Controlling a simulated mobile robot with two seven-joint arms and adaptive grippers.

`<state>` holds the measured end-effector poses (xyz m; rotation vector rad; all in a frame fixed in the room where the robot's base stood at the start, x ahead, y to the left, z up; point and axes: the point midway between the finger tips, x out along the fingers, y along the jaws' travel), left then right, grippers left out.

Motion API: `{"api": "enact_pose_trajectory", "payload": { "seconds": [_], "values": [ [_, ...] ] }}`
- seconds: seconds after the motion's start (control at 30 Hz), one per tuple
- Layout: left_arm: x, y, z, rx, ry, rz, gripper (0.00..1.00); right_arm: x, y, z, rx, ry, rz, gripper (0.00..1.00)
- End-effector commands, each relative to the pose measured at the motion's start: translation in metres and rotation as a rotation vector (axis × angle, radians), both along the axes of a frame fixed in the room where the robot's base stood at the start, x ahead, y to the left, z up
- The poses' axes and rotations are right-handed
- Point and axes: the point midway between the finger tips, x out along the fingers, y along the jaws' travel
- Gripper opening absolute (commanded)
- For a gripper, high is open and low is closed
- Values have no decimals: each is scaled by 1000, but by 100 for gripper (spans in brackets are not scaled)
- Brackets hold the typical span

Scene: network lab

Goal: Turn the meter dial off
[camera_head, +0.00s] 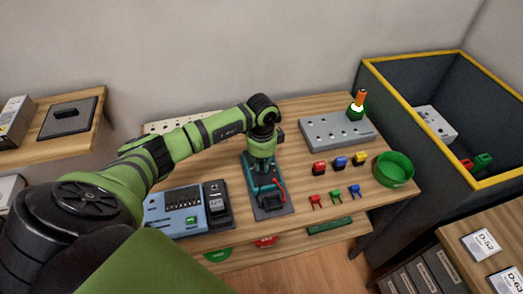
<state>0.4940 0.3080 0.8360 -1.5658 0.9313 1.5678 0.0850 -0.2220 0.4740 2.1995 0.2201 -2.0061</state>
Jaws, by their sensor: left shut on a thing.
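A blue instrument (174,213) with a dark panel and a green button lies at the front left of the table. A dark handheld meter (217,203) with a small pale screen lies against its right side. Its dial is too small to read. My left gripper (262,163) points down to the right of the meter, apart from it. It is shut at the top of a teal bench press (268,187) with a red lever, on a dark base. The fingertips are hard to make out, and the exact contact is unclear. My right gripper is not in view.
Small coloured connectors (340,162) and a green round tray (393,169) lie at the right. A yellow-rimmed bin (415,108) stands beyond. My left arm crosses above the table's left side.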

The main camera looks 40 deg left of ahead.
Motion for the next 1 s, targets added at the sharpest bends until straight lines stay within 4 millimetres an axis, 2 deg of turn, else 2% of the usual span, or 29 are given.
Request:
{"api": "enact_pose_trajectory", "payload": {
  "seconds": [0.47,0.5,0.53,0.87,1.0],
  "values": [
    [1,0,1,-3,-4,20,0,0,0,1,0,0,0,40],
    [1,0,1,-2,-5,20,34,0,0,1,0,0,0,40],
    [1,0,1,-2,-5,20,42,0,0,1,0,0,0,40],
    [1,0,1,-1,-3,16,42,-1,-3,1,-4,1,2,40],
    [2,0,13,0,-6,16,42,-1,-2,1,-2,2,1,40]
  ]
}}
